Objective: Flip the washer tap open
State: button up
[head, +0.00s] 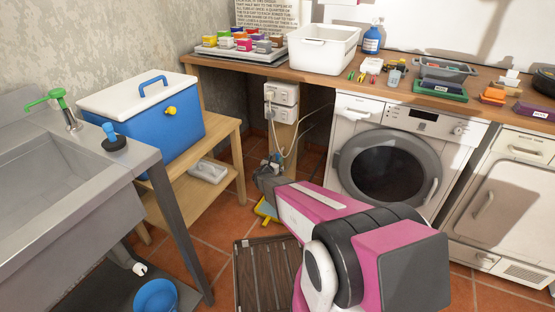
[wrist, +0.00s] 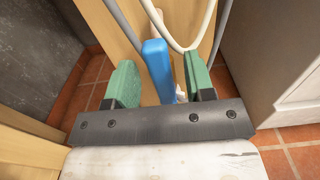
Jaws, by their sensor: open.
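The washer tap shows in the wrist view as a blue lever (wrist: 157,68) standing upright in front of a wooden post, between my gripper's two green fingers. It is nearer the left finger; whether it touches either is unclear. My gripper (wrist: 160,88) is open with nothing clamped. In the head view my gripper (head: 268,170) is low in front of the post, below the socket boxes, and hides most of the tap. The white washer (head: 389,157) stands to the right with its round door shut.
Grey and white hoses (wrist: 182,40) run close around the tap. White socket boxes (head: 282,94) sit on the post above. A wooden bench (head: 237,125) with a blue cooler stands left. A slatted mat (head: 262,270) and a yellow item (head: 266,211) lie on the floor.

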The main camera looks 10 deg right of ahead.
jog(key=v, duration=0.9)
jog(key=s+d+r+m+g, duration=0.4)
jog(key=s+d+m+g, duration=0.2)
jog(key=s+m, duration=0.15)
jog(key=s+d+r+m+g, duration=0.45)
jog(key=s+m, duration=0.25)
jog(key=m, duration=0.2)
jog(key=s+a+r+m+g+y, duration=0.2)
jog(key=s+r+m+y, duration=0.1)
jog(key=s+m+y, duration=0.2)
jog(key=s+a+r+m+g+y, duration=0.2)
jog(key=s+a+r+m+y, duration=0.1)
jog(key=s+m, duration=0.4)
jog(key=s+r+y, duration=0.1)
jog(key=y, duration=0.1)
jog(key=shift+a+y, duration=0.25)
jog(key=shift+y, duration=0.05)
